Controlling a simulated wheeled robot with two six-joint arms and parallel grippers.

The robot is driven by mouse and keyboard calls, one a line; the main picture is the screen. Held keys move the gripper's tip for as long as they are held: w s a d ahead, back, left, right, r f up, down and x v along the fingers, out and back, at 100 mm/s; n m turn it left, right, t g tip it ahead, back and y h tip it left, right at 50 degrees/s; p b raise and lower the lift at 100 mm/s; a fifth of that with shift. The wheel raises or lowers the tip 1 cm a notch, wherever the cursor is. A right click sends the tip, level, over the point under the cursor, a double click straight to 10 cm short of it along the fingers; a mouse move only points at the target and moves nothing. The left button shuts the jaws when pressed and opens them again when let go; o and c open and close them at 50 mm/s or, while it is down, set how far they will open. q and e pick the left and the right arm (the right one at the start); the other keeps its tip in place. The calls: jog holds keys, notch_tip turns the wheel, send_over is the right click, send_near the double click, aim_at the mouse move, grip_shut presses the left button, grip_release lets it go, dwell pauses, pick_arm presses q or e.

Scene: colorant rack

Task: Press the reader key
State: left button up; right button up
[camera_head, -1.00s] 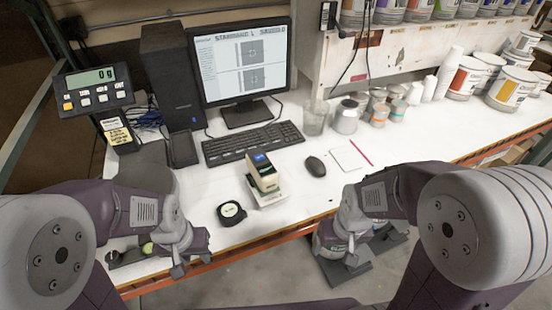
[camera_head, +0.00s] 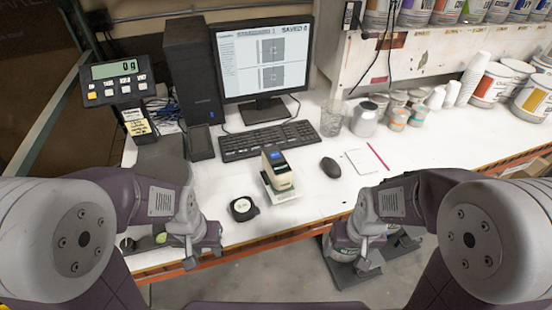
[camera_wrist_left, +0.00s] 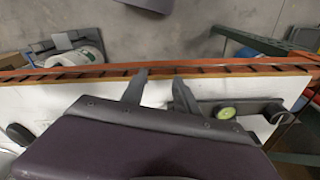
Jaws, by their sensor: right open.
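The reader (camera_head: 278,172), a small cream and dark handheld device with a blue screen, stands on a white base on the desk, in front of the keyboard. No key on it can be made out clearly at this size. My left gripper (camera_head: 190,257) is over the desk's front edge, to the left of and nearer than the reader, touching nothing visible. In the left wrist view its two fingers (camera_wrist_left: 160,88) are apart and empty, above the desk edge. My right gripper (camera_head: 365,260) is open beyond the front edge, right of and nearer than the reader.
A black round tape measure (camera_head: 243,208) lies left of the reader. A mouse (camera_head: 330,167), notepad (camera_head: 361,162) and keyboard (camera_head: 268,140) lie around it. A scale display (camera_head: 117,80) stands at left. A monitor (camera_head: 262,60) stands behind. The desk in front of the reader is clear.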

dwell(0.4)
pick_arm(q)
grip_shut()
dwell(1.6)
